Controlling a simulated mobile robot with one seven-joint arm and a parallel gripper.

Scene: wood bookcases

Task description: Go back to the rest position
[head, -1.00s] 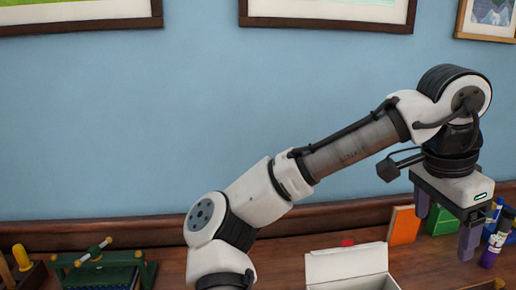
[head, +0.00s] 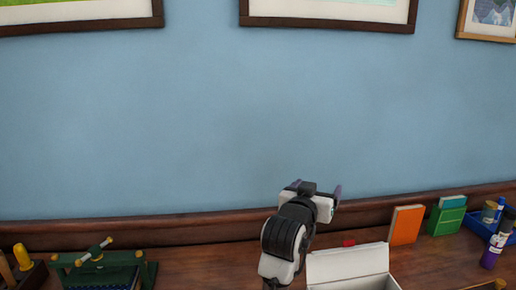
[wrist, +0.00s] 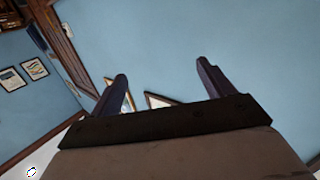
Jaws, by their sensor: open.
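My gripper (head: 320,188) is in the lower middle of the head view, with my arm folded up close to my body. Its fingers point up and away toward the blue wall. In the wrist view my gripper (wrist: 160,85) shows two dark fingers spread wide apart. Nothing is between them. The gripper stands clear of the objects on the wooden surface.
An open white box (head: 345,265) lies just right of my arm. An orange book (head: 405,225), a green holder (head: 446,218), a blue tray (head: 478,226) and a purple bottle (head: 494,248) stand at right. A green frame-like object (head: 105,268) is at left.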

